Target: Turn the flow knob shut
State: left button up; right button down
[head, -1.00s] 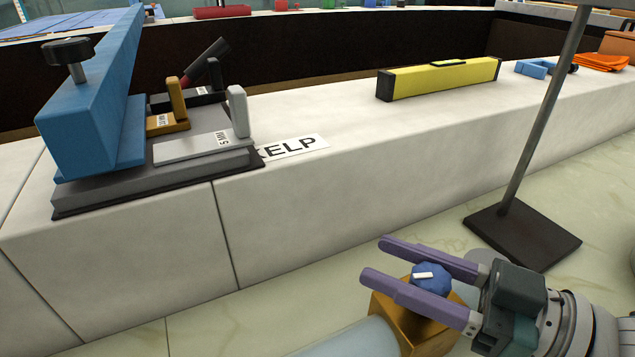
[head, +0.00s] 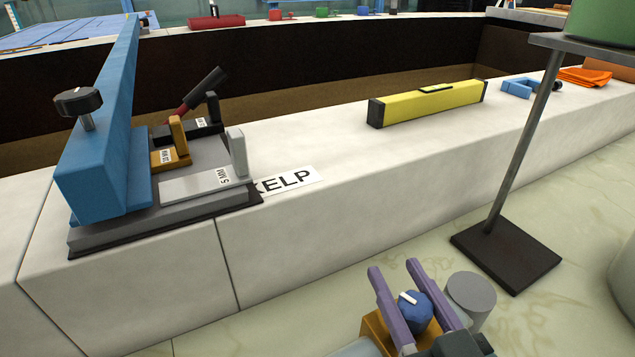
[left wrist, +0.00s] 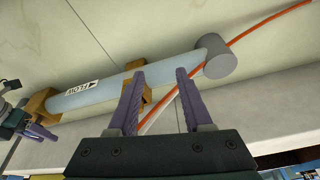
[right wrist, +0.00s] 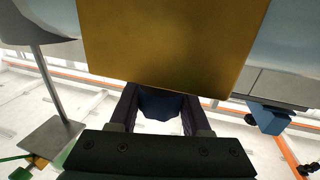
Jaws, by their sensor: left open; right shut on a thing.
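The flow knob (head: 415,312) is a blue faceted knob with a white pointer line, on a brass block (head: 374,334) at the bottom of the head view. My right gripper (head: 395,268) is shut on the knob, with one purple finger on each side. In the right wrist view the dark blue knob (right wrist: 160,103) sits between the fingers, under the large brass block (right wrist: 170,40). The pointer runs diagonally in the head view. My left gripper (left wrist: 159,74) is open and empty over the pale blue pipe (left wrist: 110,82) with its FLOW arrow label (left wrist: 82,88); the head view does not show it.
A grey cylinder (head: 471,297) stands close right of my right gripper. A stand with a dark square base (head: 505,253) is farther right. The white wall top holds a yellow level (head: 430,104) and a blue beam (head: 98,165). An orange hose (left wrist: 265,22) passes the pipe's end.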

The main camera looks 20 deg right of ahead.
aim_at(421, 325)
jog(key=shift+d+m+h, duration=0.15)
jog(key=shift+m+h, duration=0.35)
jog(key=shift+h, duration=0.3)
jog(key=shift+c, duration=1.9)
grip_release()
jog(key=v, duration=1)
jog(key=shift+r, duration=0.2)
